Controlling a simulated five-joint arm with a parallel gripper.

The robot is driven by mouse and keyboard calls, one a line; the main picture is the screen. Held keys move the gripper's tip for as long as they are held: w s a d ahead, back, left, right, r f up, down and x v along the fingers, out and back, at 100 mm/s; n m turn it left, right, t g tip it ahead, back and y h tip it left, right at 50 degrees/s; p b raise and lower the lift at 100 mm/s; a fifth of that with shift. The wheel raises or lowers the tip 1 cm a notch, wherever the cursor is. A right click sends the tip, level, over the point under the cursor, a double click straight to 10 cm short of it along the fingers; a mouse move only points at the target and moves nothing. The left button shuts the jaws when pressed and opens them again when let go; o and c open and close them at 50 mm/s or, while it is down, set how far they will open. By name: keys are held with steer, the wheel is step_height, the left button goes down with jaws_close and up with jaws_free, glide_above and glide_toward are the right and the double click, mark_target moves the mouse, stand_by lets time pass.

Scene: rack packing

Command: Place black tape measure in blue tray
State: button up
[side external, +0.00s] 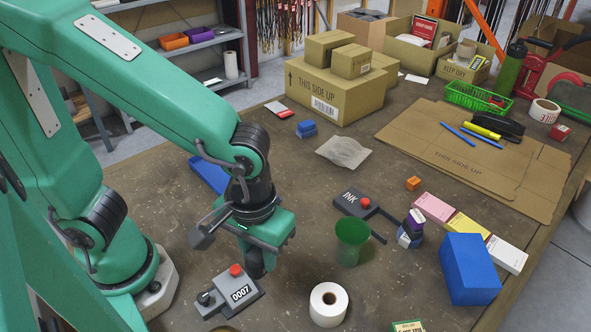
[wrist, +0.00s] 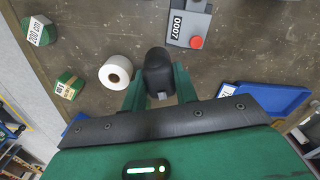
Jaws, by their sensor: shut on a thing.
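The black tape measure (wrist: 158,66) is between the green fingers of my gripper (wrist: 160,92) in the wrist view. My gripper is shut on it. In the side view my gripper (side external: 259,250) points down, with the black tape measure (side external: 255,266) under it, partly hidden by the fingers. The blue tray (side external: 208,172) lies on the table behind my arm in the side view, and my arm covers part of it. In the wrist view the blue tray (wrist: 272,97) is to the right of my gripper, its near part hidden by the gripper body.
A grey number stamp (side external: 240,300) with a red button stands close to my gripper. A white roll (side external: 328,303), a green cup (side external: 352,240) and an ink pad (side external: 355,204) are to the right.

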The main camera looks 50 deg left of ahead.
steer(key=w+a+n, duration=0.6)
steer(key=a+n, duration=0.1)
steer(key=a, duration=0.3)
steer(key=w+a+n, duration=0.6)
steer(key=a+n, duration=0.1)
steer(key=a, duration=0.4)
steer(key=shift+r, duration=0.3)
steer(key=shift+w+a, duration=0.1)
steer(key=shift+a, duration=0.1)
steer(key=a+f, duration=0.2)
steer(key=a, duration=0.1)
steer(key=w+a+f, duration=0.1)
steer(key=a+f, duration=0.1)
steer(key=a, duration=0.2)
steer(key=a+f, duration=0.3)
steer(key=a, duration=0.1)
steer(key=shift+w+a, duration=0.2)
steer(key=shift+w, duration=0.05)
steer(key=shift+f, duration=2.05)
steer(key=shift+f, duration=0.1)
steer(key=o, duration=1.1)
